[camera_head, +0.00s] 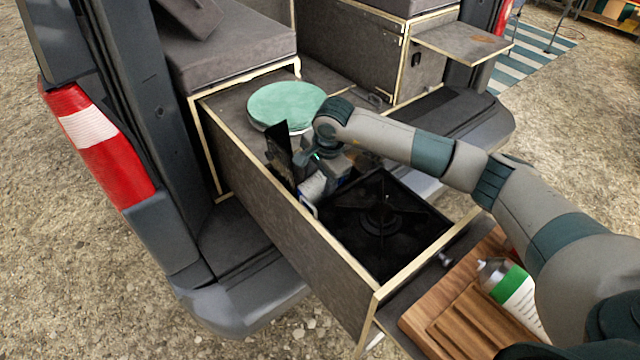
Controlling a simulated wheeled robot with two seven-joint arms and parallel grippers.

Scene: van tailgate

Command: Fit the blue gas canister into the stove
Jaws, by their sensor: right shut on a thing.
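The stove (372,232) is black, with a round burner and pan supports, and sits in the pulled-out wooden drawer. A dark flap (279,152) stands upright at its far left end. My right gripper (322,172) reaches in from the right and is over that end, beside the flap. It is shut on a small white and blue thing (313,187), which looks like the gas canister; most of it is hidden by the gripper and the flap. I cannot tell whether it touches its seat in the stove. My left gripper is not in view.
A round green-topped pot or lid (286,104) stands behind the gripper. The drawer's side wall (285,225) runs along the left. At the lower right are a wooden board (440,325) and a white and green bottle (515,292), under my right arm.

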